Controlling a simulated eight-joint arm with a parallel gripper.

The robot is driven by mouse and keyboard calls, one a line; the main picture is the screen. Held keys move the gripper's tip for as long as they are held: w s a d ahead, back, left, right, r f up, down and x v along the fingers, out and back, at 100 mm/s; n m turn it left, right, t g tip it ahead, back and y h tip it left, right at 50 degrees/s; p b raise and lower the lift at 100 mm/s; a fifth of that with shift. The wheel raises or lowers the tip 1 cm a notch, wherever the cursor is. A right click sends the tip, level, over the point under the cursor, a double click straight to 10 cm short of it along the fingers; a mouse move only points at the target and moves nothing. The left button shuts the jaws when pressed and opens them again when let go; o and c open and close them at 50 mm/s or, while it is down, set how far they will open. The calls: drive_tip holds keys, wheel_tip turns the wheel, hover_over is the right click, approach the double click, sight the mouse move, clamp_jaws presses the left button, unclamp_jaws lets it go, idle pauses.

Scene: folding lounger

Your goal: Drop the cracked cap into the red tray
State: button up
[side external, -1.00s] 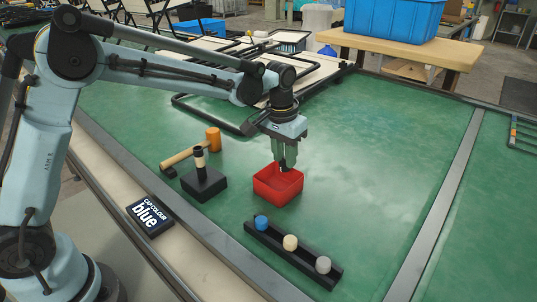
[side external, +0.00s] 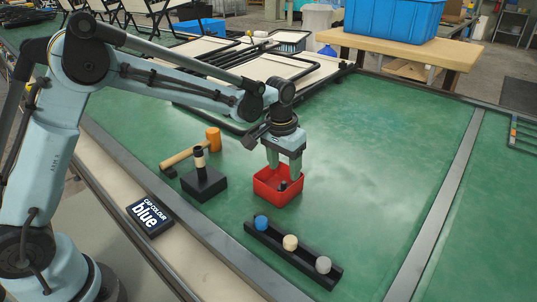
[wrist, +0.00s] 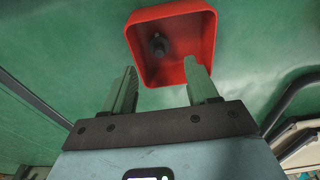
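The red tray (side external: 263,190) stands on the green table; it also shows in the wrist view (wrist: 207,45). A small dark cap (side external: 283,186) lies inside it on the tray floor, and shows in the wrist view (wrist: 159,46) as a dark round piece. Any crack on it is too small to make out. My gripper (side external: 284,174) is just above the tray. Its fingers (wrist: 158,75) are apart with nothing between them.
A black rack (side external: 275,247) in front of the tray holds a blue cap (side external: 262,222), a cream cap (side external: 290,242) and a grey cap (side external: 323,264). A sign (side external: 150,214) reads "CAP COLOUR blue".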

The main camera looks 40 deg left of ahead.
wheel_tip(320, 180, up, 12)
drive_tip(key=s, duration=0.1)
drive_tip(key=shift+s, duration=0.25)
idle(0.5)
drive_tip(key=s+a+f+t, duration=0.2)
drive_tip(key=s+a+t, duration=0.1)
drive_tip(key=s, duration=0.6)
drive_tip(key=s+a+f+t, duration=0.2)
drive_tip(key=s, duration=0.7)
drive_tip(key=shift+s+a+t, duration=0.2)
drive_tip(key=shift+a+t, duration=0.2)
drive_tip(key=shift+o, duration=0.3)
